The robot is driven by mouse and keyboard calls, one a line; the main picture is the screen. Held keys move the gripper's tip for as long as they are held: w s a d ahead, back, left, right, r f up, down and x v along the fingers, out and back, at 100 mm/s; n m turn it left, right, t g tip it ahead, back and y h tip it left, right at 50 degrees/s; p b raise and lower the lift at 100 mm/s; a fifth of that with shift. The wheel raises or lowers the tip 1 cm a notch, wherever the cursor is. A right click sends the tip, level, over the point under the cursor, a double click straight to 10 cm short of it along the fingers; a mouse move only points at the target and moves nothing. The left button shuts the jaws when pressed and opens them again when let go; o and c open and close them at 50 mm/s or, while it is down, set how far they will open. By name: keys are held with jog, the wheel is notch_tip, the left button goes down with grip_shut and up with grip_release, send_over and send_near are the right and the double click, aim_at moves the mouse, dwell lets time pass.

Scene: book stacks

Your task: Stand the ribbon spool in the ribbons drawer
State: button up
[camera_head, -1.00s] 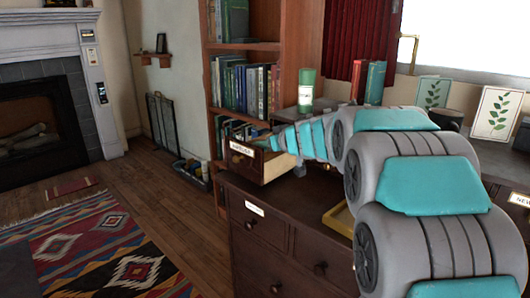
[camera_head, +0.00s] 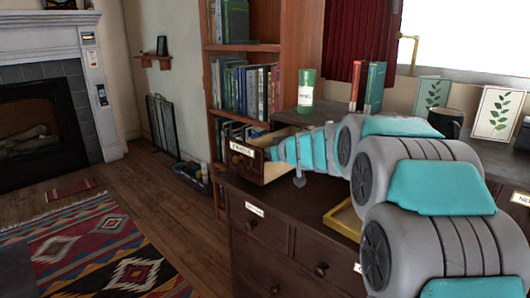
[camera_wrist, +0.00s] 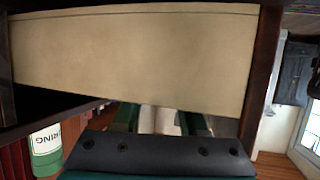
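The open drawer (camera_head: 273,173) juts from the small dark cabinet on the dresser. Its front carries a white label that is too small to read surely. My arm reaches across the dresser to this drawer, and its end is at or over the opening. In the wrist view a pale drawer panel (camera_wrist: 140,55) fills most of the picture. Below it two dark green fingers of my gripper (camera_wrist: 160,120) stand apart, partly hidden behind the panel. Something pale shows between them, but I cannot tell whether it is held. I cannot make out the ribbon spool in either view.
A green and white labelled canister (camera_head: 307,92) stands on the cabinet; it also shows in the wrist view (camera_wrist: 45,148). Books (camera_head: 368,86) stand to its right. A yellow tray (camera_head: 344,219) lies on the dresser (camera_head: 290,232) below my arm. A bookcase (camera_head: 294,48) rises behind.

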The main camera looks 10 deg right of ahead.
jog(key=o, duration=0.4)
jog(key=shift+r, duration=0.3)
jog(key=shift+r+p+v, duration=0.1)
jog(key=shift+p+v, duration=0.35)
jog(key=shift+v, duration=2.65)
jog(key=shift+r+p+v, duration=0.15)
jog(key=shift+p+v, duration=0.25)
jog(key=shift+v, duration=2.65)
jog(key=shift+w, duration=0.1)
